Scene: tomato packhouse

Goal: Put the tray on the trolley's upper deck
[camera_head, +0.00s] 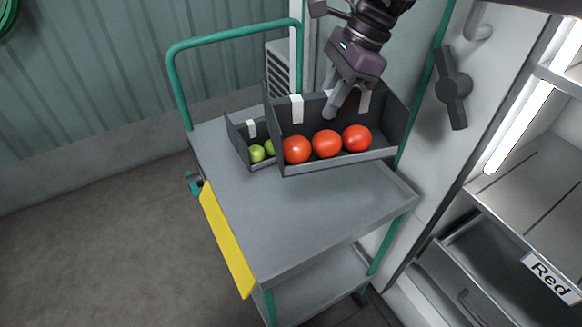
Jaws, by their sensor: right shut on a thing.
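A dark grey tray (340,163) with three red tomatoes (326,144) is over the back part of the trolley's upper deck (290,220). It looks roughly level; I cannot tell if its bottom touches the deck. My right gripper (336,108) comes down from the top and is shut on the tray's back wall, between two white tabs. Its fingertips are partly hidden. My left gripper is not in view.
A smaller dark tray (236,135) with green tomatoes (257,153) stands on the deck just left, partly hidden by the red-tomato tray. The deck's front is clear. A green handle (235,36) rises at the back. A cabinet with a "Red" drawer (550,277) stands right.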

